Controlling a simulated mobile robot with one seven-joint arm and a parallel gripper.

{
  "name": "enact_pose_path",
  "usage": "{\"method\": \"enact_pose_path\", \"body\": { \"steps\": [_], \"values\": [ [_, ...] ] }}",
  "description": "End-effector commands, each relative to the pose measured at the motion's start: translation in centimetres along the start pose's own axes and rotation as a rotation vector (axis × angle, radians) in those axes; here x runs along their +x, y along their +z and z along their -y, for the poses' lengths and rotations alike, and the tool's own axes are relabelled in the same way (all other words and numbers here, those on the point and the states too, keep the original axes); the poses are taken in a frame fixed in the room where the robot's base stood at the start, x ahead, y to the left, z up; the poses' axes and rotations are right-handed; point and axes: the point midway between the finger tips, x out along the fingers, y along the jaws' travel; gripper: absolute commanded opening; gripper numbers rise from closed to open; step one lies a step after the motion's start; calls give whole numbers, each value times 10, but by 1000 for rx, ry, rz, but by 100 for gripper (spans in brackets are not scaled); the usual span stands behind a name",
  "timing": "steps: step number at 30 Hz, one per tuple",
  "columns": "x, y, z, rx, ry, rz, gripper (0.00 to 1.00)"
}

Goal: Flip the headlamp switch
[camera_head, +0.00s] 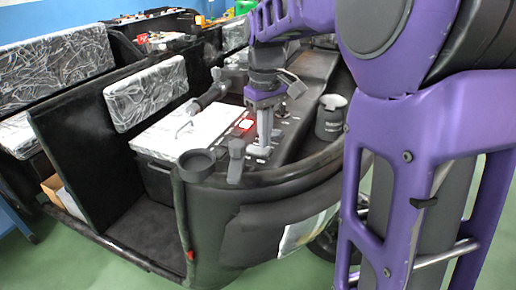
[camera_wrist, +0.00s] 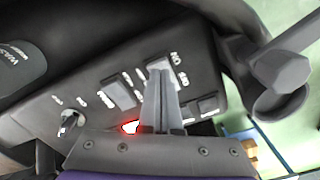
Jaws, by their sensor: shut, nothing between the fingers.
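The black dashboard panel (camera_wrist: 95,65) carries several grey rocker switches with small white labels. One switch (camera_wrist: 118,93) sits left of my fingers in the wrist view, another (camera_wrist: 160,64) sits right at my fingertips, and a third (camera_wrist: 208,106) is to the right. The labels are too blurred to tell which is the headlamp switch. My gripper (camera_wrist: 161,80) is shut and empty, pointing down at the panel; its tips partly cover the switch there, and I cannot tell if they touch. In the head view my gripper (camera_head: 263,152) stands over the dashboard (camera_head: 314,70).
A red-lit button (camera_wrist: 130,127) and a key (camera_wrist: 69,122) are on the panel. A handlebar grip (camera_head: 209,95) and a round cup holder (camera_head: 197,162) lie left of my gripper.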

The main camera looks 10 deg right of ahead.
Motion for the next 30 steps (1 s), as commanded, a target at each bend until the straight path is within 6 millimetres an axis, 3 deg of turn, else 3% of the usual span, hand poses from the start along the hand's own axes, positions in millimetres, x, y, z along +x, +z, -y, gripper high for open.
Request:
{"method": "enact_pose_path", "body": {
  "steps": [24,30],
  "values": [
    [13,0,0,0,0,0,0],
    [7,0,0,0,0,-1,0]
  ]
}}
